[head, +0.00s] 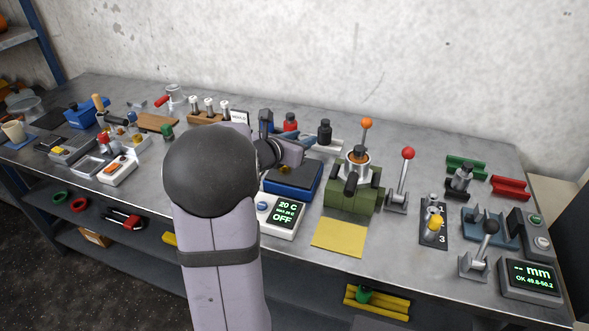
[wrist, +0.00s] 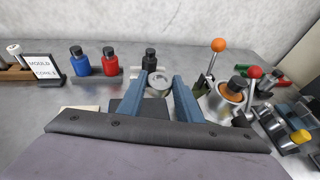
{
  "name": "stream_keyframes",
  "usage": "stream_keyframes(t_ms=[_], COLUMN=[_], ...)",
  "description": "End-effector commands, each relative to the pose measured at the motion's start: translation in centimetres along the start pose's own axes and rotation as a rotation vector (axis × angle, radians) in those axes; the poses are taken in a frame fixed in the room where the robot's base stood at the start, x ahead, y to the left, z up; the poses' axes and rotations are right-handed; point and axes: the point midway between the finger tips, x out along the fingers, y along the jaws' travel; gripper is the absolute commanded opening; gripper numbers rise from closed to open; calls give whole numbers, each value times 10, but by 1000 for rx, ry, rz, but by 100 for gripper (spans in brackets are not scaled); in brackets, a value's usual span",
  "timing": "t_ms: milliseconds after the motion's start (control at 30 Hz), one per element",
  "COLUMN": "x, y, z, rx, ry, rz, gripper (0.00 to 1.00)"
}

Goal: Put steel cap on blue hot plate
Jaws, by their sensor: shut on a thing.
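The blue hot plate (head: 307,186) stands on the bench in the middle of the head view, with a dark top. Its white control box (head: 271,229) reads 20 C and OFF. In the wrist view, part of the dark top (wrist: 124,107) shows beside the left finger. My gripper (wrist: 163,88) has a round grey metal piece (wrist: 157,80), apparently the steel cap, between its two blue fingers. In the head view my gripper (head: 293,138) is above the back of the hot plate. My arm hides part of it, and I cannot make out the cap there.
A red bottle (head: 290,123) and a black bottle (head: 325,134) stand behind. A green press-like fixture (head: 352,196) with an orange-knobbed lever is close on the right, then a red-knobbed lever (head: 402,178). A yellow cloth (head: 340,238) lies in front.

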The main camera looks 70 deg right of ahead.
Motion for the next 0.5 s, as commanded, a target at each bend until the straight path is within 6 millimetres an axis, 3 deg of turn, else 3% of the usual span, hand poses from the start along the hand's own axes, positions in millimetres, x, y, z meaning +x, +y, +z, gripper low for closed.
stream_keyframes(t_ms=[500], x=[20], y=[0], z=[-55], rx=[-1], ry=[-1], rz=[-2], gripper=[5])
